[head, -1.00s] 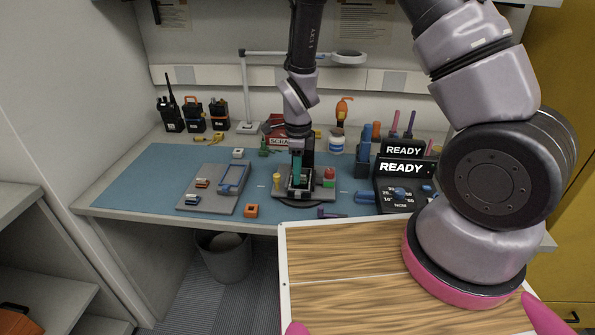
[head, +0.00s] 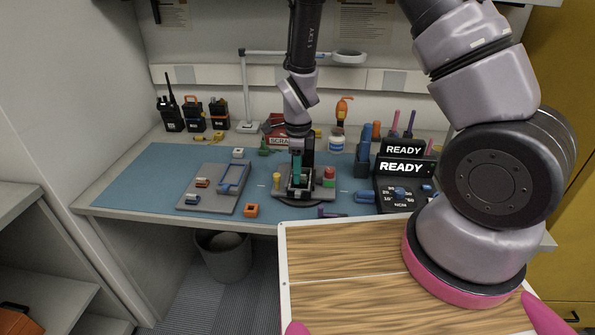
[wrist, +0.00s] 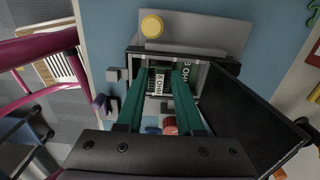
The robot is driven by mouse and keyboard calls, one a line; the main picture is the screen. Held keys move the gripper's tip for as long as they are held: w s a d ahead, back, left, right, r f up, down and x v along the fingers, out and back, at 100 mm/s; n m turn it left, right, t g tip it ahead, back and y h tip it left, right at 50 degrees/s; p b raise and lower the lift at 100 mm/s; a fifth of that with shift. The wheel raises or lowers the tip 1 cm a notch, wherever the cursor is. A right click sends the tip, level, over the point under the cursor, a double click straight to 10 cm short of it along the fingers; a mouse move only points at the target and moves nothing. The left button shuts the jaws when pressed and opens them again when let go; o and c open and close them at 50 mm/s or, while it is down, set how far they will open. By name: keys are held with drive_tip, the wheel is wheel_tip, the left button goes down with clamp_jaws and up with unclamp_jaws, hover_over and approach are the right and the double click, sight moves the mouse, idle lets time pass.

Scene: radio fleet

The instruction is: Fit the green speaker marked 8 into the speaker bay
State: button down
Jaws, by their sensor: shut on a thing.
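My gripper (head: 296,180), with long teal-green fingers pointing down, is at the radio housing on the grey fixture in the middle of the bench. The speaker is at the fingertips, within the outline of the open dark housing (wrist: 140,62). A second white label shows beside it. The fingers hide part of the speaker, and I cannot tell how deep it sits in the bay.
A grey tray (head: 222,205) lies to the left, with an orange block (head: 251,210) nearby. A READY console (head: 402,190) stands at right. The blue mat (head: 135,185) is clear at far left.

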drive_tip(key=shift+f, duration=0.95)
drive_tip(key=shift+c, duration=2.3)
unclamp_jaws()
wheel_tip(320, 180, up, 11)
drive_tip(key=shift+d, duration=0.1)
drive_tip(key=s+d+r+n+t+y, duration=0.1)
drive_tip(key=d+r+n, duration=0.35)
drive_tip(key=r, duration=0.55)
drive_tip(key=s+d+r+n+t+y, duration=0.1)
drive_tip(key=d+r+n+t+y, duration=0.3)
drive_tip(key=r, duration=0.6)
drive_tip(key=s+d+r+n+t+h, duration=0.2)
drive_tip(key=s+d+r+n+h, duration=0.1)
drive_tip(key=s+d+r+n, duration=0.4)
drive_tip(key=s+d+r, duration=0.3)
drive_tip(key=s+r, duration=0.1)
drive_tip(key=r, duration=0.1)
drive_tip(key=shift+r+n, duration=0.25)
drive_tip(key=shift+n, duration=0.1)
